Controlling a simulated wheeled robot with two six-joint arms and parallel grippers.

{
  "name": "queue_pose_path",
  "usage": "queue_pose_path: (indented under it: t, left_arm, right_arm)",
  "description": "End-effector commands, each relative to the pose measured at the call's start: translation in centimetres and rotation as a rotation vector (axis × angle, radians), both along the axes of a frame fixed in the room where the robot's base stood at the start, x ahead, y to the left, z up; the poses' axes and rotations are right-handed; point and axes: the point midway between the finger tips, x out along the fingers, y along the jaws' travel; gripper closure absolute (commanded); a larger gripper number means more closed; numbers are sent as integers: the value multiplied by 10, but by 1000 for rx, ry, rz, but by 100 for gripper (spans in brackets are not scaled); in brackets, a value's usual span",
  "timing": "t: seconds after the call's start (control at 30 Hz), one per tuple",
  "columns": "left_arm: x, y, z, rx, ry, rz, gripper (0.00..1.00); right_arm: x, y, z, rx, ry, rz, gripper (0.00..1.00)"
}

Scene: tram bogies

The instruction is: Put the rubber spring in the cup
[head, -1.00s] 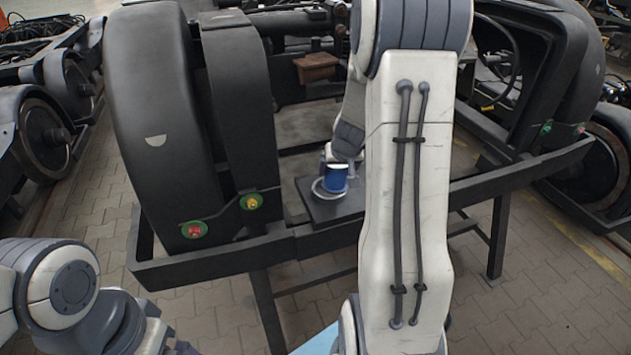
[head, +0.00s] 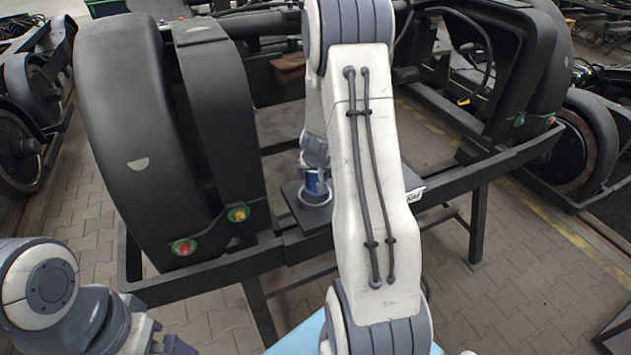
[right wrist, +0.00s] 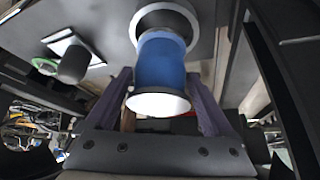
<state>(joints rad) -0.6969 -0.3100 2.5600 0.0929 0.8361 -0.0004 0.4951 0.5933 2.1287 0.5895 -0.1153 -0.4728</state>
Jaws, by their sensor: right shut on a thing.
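The rubber spring is a blue cylinder (head: 315,184) with a white end, and it shows large in the right wrist view (right wrist: 161,65). My right gripper (head: 313,165) is shut on it, with a purple finger on each side in the right wrist view (right wrist: 158,85). The cup, a pale round ring (right wrist: 165,18), lies just beyond the spring's far end. The spring overlaps the ring in view, and I cannot tell whether it sits inside.
A dark plate (head: 306,216) on the black bogie frame lies under the spring. A big black wheel cover (head: 130,140) stands left of it, with red (head: 183,247) and yellow (head: 239,214) markers nearby. My right arm hides part of the frame.

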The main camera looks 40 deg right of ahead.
Motion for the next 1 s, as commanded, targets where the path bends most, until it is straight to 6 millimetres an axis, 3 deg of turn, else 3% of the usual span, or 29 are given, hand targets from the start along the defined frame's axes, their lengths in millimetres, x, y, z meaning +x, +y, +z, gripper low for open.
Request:
queue_pose_path:
  t: [0.33, 0.8, 0.83, 1.0]
  left_arm:
    - [0, 0, -27, 0, 0, 0, 0]
    - [0, 0, -30, 0, 0, 0, 0]
    - [0, 0, -29, 0, 0, 0, 0]
    - [0, 0, -29, 0, 0, 0, 0]
  right_arm:
    - [2, 1, -41, -3, 1, -4, 100]
    - [2, 1, -47, -3, -1, -5, 100]
    - [1, 1, -46, -1, 0, -4, 2]
    - [1, 1, -46, -1, 1, -4, 0]
